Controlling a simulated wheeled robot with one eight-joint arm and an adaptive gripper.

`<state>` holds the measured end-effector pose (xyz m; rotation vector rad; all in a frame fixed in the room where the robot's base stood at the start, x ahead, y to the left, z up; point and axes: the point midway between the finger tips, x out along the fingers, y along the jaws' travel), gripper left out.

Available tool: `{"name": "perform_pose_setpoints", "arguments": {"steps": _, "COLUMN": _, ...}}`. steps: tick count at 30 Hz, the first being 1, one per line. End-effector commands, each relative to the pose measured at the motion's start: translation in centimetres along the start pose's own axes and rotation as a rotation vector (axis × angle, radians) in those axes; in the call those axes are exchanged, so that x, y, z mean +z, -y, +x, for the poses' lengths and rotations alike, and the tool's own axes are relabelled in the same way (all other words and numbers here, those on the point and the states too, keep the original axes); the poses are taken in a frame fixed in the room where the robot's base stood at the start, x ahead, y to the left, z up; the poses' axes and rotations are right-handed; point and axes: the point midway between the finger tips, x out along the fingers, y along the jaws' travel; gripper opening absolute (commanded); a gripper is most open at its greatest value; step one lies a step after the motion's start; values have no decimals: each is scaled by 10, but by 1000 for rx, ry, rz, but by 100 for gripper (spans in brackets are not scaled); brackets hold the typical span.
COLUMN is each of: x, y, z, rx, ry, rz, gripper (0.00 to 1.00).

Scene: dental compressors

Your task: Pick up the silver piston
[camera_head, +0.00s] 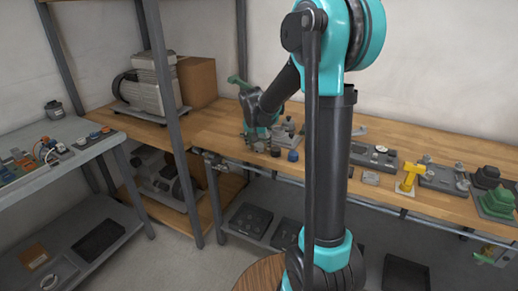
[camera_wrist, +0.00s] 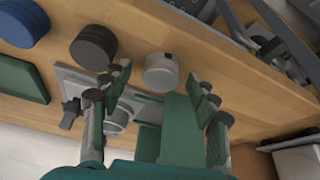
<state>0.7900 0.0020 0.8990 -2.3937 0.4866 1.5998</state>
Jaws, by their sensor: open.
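The silver piston (camera_wrist: 161,72) is a short, pale round cylinder with a small dark mark on its side. It stands on the wooden bench in the wrist view, beyond my fingertips and roughly between their lines. My gripper (camera_wrist: 160,82) is open, with its two fingers spread and nothing seen held between them. Contact with the piston cannot be made out. In the head view my gripper (camera_head: 257,138) is low over the bench, and the silver piston is hard to tell apart there.
A dark grey cylinder (camera_wrist: 94,46) and a blue cylinder (camera_wrist: 22,22) stand left of the piston. A grey plate with a round fitting (camera_wrist: 117,120) lies close to my left finger. A dark green block (camera_wrist: 20,80) is farther left. A yellow T-shaped part (camera_head: 410,177) stands farther right.

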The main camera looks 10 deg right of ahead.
Motion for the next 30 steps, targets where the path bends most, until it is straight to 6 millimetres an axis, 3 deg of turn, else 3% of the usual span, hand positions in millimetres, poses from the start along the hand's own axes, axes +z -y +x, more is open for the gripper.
{"name": "perform_pose_setpoints", "arguments": {"steps": 5, "x": 0, "y": 0, "z": 0, "rx": 0, "ry": 0, "rz": 0, "gripper": 57}}
{"name": "perform_pose_setpoints", "arguments": {"steps": 18, "x": 0, "y": 0, "z": 0, "rx": 0, "ry": 0, "rz": 0, "gripper": 5}}
{"name": "perform_pose_setpoints", "arguments": {"steps": 30, "x": -3, "y": 0, "z": -9, "rx": 0, "ry": 0, "rz": 0, "gripper": 5}}
